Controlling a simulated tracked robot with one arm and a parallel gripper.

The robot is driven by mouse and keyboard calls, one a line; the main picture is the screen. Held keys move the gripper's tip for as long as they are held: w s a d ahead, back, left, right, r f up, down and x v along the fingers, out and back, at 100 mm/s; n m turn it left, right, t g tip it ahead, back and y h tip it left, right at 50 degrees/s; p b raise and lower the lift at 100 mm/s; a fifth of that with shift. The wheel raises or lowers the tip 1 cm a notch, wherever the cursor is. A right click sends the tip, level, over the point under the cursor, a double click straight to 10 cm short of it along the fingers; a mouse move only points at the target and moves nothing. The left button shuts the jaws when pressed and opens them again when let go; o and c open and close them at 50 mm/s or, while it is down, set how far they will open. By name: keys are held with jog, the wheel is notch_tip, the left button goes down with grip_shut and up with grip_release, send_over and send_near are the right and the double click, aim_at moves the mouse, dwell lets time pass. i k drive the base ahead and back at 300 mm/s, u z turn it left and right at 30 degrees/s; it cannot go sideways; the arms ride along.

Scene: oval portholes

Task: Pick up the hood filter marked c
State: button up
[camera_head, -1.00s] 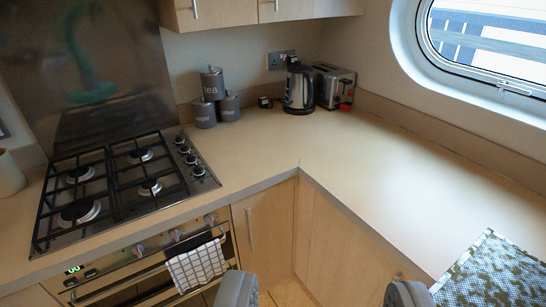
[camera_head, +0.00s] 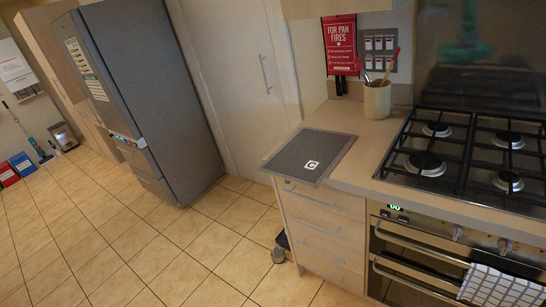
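The hood filter marked c (camera_head: 300,150) is a flat dark grey mesh panel with a lighter metal frame. It lies flat on the end of the worktop, left of the hob, close to the worktop's front and left edges. Its white label with a letter C faces up near its right side. Nothing covers it. My gripper's fingers do not show in the current view, so I cannot see whether it is open or shut.
The gas hob (camera_head: 470,150) is to the filter's right, above the oven (camera_head: 420,260). A utensil pot (camera_head: 377,100) stands behind the filter. A small grey and black thing (camera_head: 280,248) is by the drawers. The tiled floor (camera_head: 150,240) is mostly clear; a tall fridge (camera_head: 150,90) stands back left.

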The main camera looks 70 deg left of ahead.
aim_at(307, 158)
jog(key=u, duration=1.55)
